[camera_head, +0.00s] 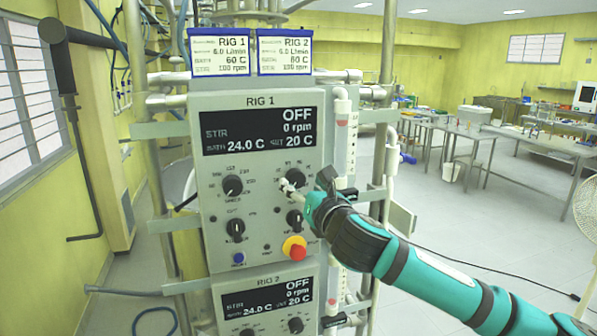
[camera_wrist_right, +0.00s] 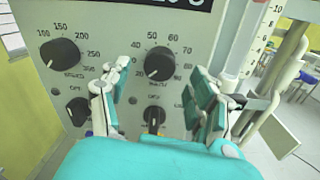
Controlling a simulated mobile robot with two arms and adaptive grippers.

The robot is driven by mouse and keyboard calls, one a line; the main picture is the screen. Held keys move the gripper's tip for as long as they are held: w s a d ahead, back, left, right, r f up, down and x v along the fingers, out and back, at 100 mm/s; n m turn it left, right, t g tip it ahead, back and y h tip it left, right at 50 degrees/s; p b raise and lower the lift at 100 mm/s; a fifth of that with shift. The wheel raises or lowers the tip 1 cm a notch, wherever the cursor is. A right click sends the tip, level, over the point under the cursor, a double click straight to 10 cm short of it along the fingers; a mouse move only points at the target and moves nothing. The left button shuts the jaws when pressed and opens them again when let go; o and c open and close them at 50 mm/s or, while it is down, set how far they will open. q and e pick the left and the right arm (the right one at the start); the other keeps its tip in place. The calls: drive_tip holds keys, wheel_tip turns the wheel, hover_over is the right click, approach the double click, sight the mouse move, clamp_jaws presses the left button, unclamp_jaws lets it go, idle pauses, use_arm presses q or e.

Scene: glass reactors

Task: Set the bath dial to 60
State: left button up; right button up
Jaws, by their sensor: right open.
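The bath dial (camera_wrist_right: 159,63) is a round black knob on the grey RIG 1 panel, with a scale from 20 to 80 around it. Its white mark points to the lower left, near 20. The dial also shows in the head view (camera_head: 297,176), partly behind my gripper. The RIG 1 display (camera_head: 262,131) reads OFF, 0 rpm, bath 24.0 C and set 20 C. My right gripper (camera_wrist_right: 161,75) is open, with its fingers left and right of the dial. I cannot tell whether they touch it. My left gripper is not in view.
A stir speed dial (camera_wrist_right: 60,54) sits left of the bath dial, and a smaller switch (camera_wrist_right: 153,117) below it. A red-and-yellow stop button (camera_head: 294,248) is lower on the panel. RIG 2's panel (camera_head: 265,280) is underneath. A RIG 1 card (camera_head: 219,52) reads 60 C.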

sight(298, 181)
drive_tip(key=shift+p+x, duration=0.4)
drive_tip(key=shift+x, duration=1.25)
drive_tip(key=shift+s, duration=0.1)
drive_tip(key=c, duration=1.1)
